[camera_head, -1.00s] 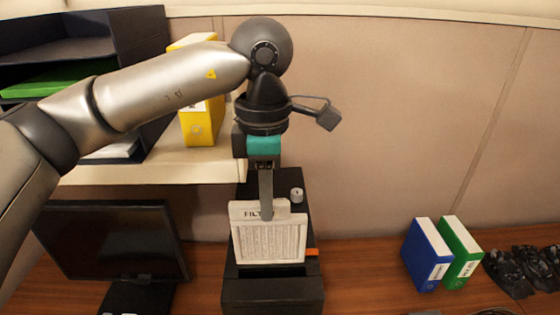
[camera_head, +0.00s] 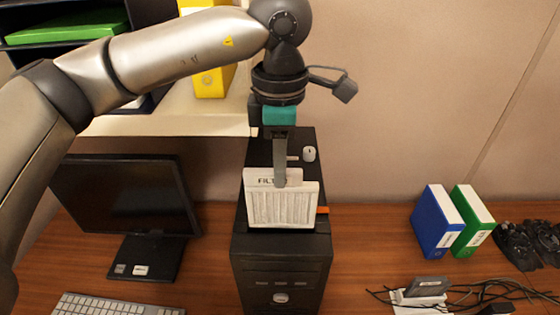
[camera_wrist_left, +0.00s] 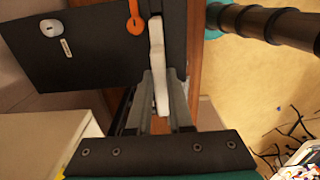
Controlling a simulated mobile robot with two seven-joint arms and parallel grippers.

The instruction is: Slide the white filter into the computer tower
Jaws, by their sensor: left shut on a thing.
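The white filter (camera_head: 283,207), a framed panel with a pleated face and a partly covered "FILTER" label, stands upright at the top of the black computer tower (camera_head: 282,262). My left gripper (camera_head: 281,178) points down and is shut on the filter's top edge. The filter's lower edge is at a dark opening near the tower's front edge; I cannot tell how deep it sits. In the left wrist view the filter (camera_wrist_left: 157,65) shows edge-on between my fingers, beside the tower's dark top (camera_wrist_left: 85,50). My right gripper is in neither view.
A white knob (camera_head: 309,153) and an orange latch (camera_head: 322,210) are on the tower. A monitor (camera_head: 125,195) and keyboard (camera_head: 115,305) are left. Blue (camera_head: 436,222) and green (camera_head: 472,222) binders and cables stand right. A shelf (camera_head: 195,122) is behind.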

